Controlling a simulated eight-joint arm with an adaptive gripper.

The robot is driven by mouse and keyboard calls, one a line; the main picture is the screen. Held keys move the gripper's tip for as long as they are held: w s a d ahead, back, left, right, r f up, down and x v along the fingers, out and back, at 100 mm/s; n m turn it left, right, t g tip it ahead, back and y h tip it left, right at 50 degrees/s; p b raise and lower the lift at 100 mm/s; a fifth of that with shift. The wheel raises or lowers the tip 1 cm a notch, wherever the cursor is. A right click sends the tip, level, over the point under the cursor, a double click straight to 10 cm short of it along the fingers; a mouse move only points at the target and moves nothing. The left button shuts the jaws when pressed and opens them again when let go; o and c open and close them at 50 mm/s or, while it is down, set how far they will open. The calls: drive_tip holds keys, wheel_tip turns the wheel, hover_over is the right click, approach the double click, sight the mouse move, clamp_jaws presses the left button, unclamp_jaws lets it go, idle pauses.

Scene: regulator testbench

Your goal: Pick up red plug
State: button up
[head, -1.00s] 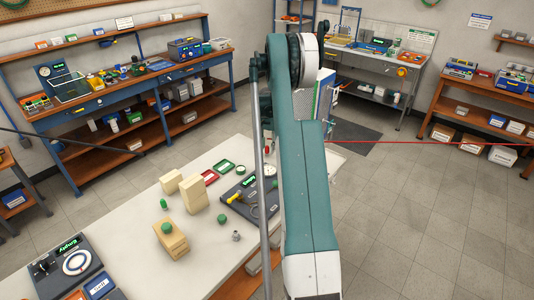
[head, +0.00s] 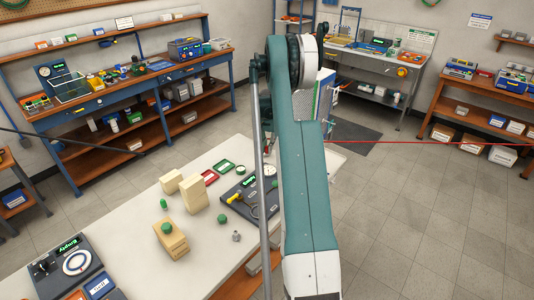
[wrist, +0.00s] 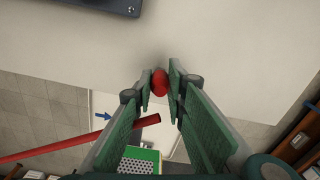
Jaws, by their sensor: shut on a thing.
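The red plug (wrist: 160,80) shows in the wrist view as a small rounded red piece between the fingertips of my gripper (wrist: 160,92). My gripper is shut on it, one green finger on each side. The plug's far end appears close to the pale table surface. Whether it touches the table cannot be told. In the head view my own arm hides the gripper and the plug.
The white table (head: 130,220) holds wooden blocks (head: 194,193), green pieces (head: 222,219), a dark panel (head: 236,192) and a dial device (head: 75,262). A red rod (wrist: 70,143) crosses the lower left of the wrist view, below the fingertips.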

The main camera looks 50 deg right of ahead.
sight(267, 147)
drive_tip(key=shift+r, duration=5.05)
